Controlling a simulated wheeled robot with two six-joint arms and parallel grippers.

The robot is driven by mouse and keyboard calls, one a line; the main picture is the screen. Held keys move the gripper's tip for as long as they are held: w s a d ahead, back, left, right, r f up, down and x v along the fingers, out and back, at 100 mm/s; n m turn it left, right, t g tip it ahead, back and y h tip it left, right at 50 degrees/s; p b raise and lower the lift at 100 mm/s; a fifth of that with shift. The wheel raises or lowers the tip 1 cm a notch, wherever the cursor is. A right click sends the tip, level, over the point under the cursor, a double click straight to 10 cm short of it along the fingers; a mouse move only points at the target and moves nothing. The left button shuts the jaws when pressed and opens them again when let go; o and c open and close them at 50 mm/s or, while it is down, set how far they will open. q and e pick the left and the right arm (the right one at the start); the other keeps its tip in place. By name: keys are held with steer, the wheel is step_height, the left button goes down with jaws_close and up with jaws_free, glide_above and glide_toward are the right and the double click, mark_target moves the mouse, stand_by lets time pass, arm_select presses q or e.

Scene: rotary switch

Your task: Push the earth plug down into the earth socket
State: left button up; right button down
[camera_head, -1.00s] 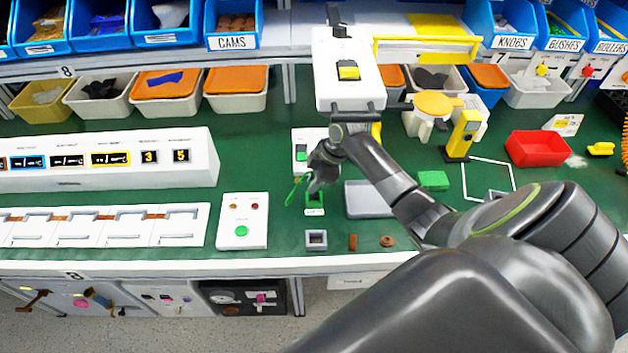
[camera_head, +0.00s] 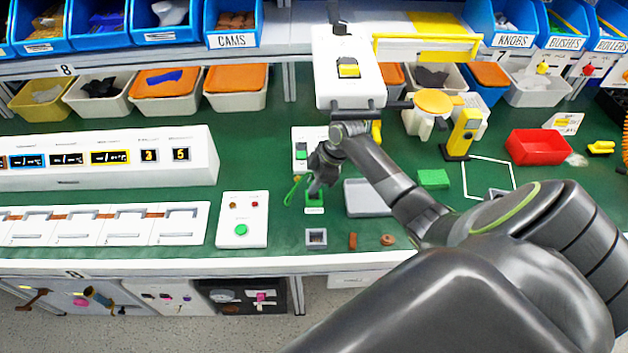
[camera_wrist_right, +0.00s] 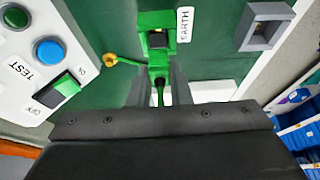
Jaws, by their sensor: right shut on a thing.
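The green earth socket (camera_head: 315,203) stands on the green bench top near the front. In the right wrist view the socket (camera_wrist_right: 157,18) is a green block with a dark opening, beside an EARTH label. My right gripper (camera_head: 314,186) reaches down right over it. Its fingers (camera_wrist_right: 159,88) are shut on the green earth plug (camera_wrist_right: 158,66). The plug is close against the near side of the socket in that view; how deep it sits I cannot tell. A green lead (camera_head: 293,190) runs from it to a yellow ring end (camera_wrist_right: 110,59). My left gripper is not in view.
A white box with a green button (camera_head: 241,229) stands to the left. A small grey square socket (camera_head: 316,237) is in front. A grey tray (camera_head: 368,199) lies to the right. A white switch box (camera_head: 302,147) stands behind the gripper.

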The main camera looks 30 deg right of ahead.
steer(key=shift+f+b, duration=0.6)
steer(key=shift+f, duration=0.55)
steer(key=c, duration=1.3)
jaws_free()
steer(key=shift+o, duration=0.2)
steer(key=shift+r, duration=0.15)
steer(key=b+v, duration=0.1)
steer(key=v, duration=1.6)
steer(key=shift+b, duration=0.3)
